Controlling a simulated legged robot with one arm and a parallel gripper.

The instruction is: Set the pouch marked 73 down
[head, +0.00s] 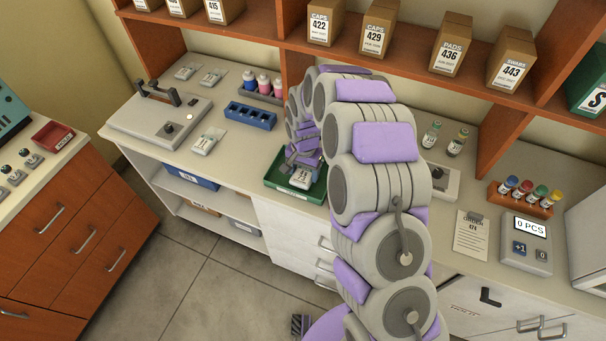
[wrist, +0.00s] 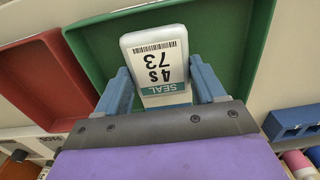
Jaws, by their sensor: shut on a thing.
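The pouch marked 73 (head: 301,178) is white with a black-and-white label and a teal seal band. In the wrist view the pouch (wrist: 157,62) sits between the two blue fingers of my gripper (wrist: 163,90), which is shut on it. The green tray (wrist: 225,48) lies beyond the pouch, which appears within its outline. In the head view my gripper (head: 304,160) is at the green tray (head: 273,180) on the middle bench. I cannot tell whether the pouch touches the tray floor.
A red tray (wrist: 32,85) lies beside the green one in the wrist view. A blue rack (head: 250,116), another pouch (head: 207,141) and a sealing device (head: 160,120) stand left of the green tray. The shelf (head: 290,34) with boxes runs behind.

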